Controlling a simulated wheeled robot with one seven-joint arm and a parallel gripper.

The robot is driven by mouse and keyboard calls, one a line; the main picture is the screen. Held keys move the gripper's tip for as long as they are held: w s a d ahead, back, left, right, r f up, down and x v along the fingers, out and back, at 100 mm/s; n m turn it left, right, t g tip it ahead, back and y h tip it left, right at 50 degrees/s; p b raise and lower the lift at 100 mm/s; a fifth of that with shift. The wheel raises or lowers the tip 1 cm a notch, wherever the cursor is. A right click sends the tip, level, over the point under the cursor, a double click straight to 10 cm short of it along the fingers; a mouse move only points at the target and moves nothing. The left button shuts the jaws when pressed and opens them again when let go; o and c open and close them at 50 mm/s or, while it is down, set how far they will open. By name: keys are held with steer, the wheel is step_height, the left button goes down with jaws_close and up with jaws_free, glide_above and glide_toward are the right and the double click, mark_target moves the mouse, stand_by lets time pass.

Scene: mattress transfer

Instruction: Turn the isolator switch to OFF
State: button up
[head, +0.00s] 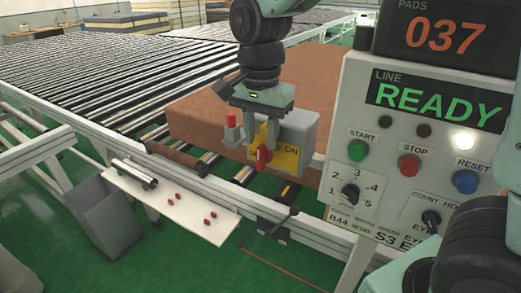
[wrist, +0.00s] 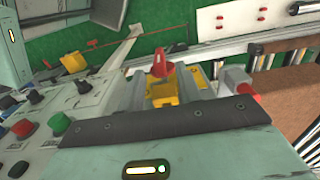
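The isolator switch is a red rotary handle (head: 263,159) on a yellow plate (head: 287,160) on the front of a grey box (head: 306,131). The word ON is readable on the plate, and the handle looks roughly upright. My gripper (head: 262,141) points down in front of the box, just above the handle, with its two fingers apart. In the wrist view the red handle (wrist: 161,66) and the yellow plate (wrist: 163,93) show between the fingers. I cannot tell whether the fingers touch the handle. Part of the plate is hidden behind the gripper.
A control panel (head: 398,190) with buttons and a READY display stands close on the right. A red-topped grey fitting (head: 232,128) is just left of my gripper. A brown mattress block (head: 200,110) lies behind on the roller conveyor (head: 90,75).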

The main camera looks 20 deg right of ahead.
mark_target(261, 146)
steer(key=shift+f, duration=2.35)
jaws_close()
